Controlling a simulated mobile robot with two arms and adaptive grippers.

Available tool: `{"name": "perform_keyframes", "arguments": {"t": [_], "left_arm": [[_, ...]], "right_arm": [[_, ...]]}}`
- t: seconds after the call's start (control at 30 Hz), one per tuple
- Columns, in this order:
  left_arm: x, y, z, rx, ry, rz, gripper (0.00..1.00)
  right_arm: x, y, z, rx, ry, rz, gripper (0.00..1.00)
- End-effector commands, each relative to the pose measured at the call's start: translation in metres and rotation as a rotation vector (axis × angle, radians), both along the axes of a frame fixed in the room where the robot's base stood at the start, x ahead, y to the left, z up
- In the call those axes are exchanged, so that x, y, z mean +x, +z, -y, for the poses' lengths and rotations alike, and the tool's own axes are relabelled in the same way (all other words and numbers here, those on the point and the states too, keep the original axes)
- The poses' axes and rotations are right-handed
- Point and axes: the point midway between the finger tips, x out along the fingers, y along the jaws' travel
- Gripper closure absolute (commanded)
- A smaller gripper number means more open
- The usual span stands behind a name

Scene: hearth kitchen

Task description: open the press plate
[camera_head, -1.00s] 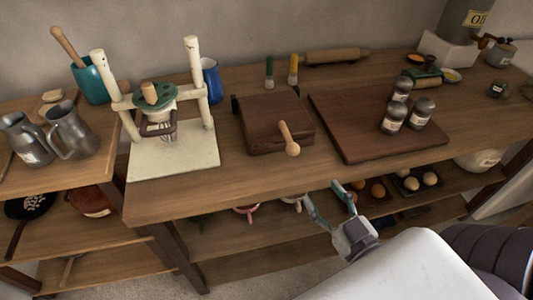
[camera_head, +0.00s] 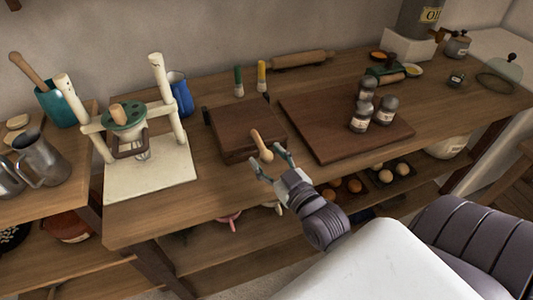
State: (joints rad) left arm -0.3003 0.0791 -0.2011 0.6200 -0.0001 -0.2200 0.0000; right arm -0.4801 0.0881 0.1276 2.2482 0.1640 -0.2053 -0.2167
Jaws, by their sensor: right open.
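The press is a dark brown wooden block (camera_head: 240,125) lying flat on the table, and its top plate looks closed. A light wooden handle (camera_head: 260,144) with a rounded end sticks out from its front right edge toward me. My right gripper (camera_head: 269,160) is open just in front of the press. Its two fingers point at the handle, one on either side of its rounded end in the picture. I cannot tell whether they touch it. My left gripper is not in view.
A cream press stand (camera_head: 150,175) with upright posts stands left of the block. A dark board (camera_head: 325,140) with several shakers lies close on the right. Two brushes (camera_head: 239,82) and a rolling pin (camera_head: 300,60) are behind. The table front edge is below my gripper.

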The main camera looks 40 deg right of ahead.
Motion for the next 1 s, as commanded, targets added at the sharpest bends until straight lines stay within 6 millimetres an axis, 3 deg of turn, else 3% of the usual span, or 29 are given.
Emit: {"name": "perform_keyframes", "arguments": {"t": [0.4,0.77,1.0], "left_arm": [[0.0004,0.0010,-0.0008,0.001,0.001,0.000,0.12],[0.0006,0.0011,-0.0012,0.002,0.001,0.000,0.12],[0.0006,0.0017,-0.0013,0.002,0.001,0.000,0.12]], "right_arm": [[0.0090,-0.0003,0.0002,-0.001,0.001,-0.001,0.41],[0.0087,-0.0002,0.0002,0.000,0.000,-0.001,1.00],[0.0088,0.0002,0.0001,0.000,0.001,-0.001,1.00]]}}
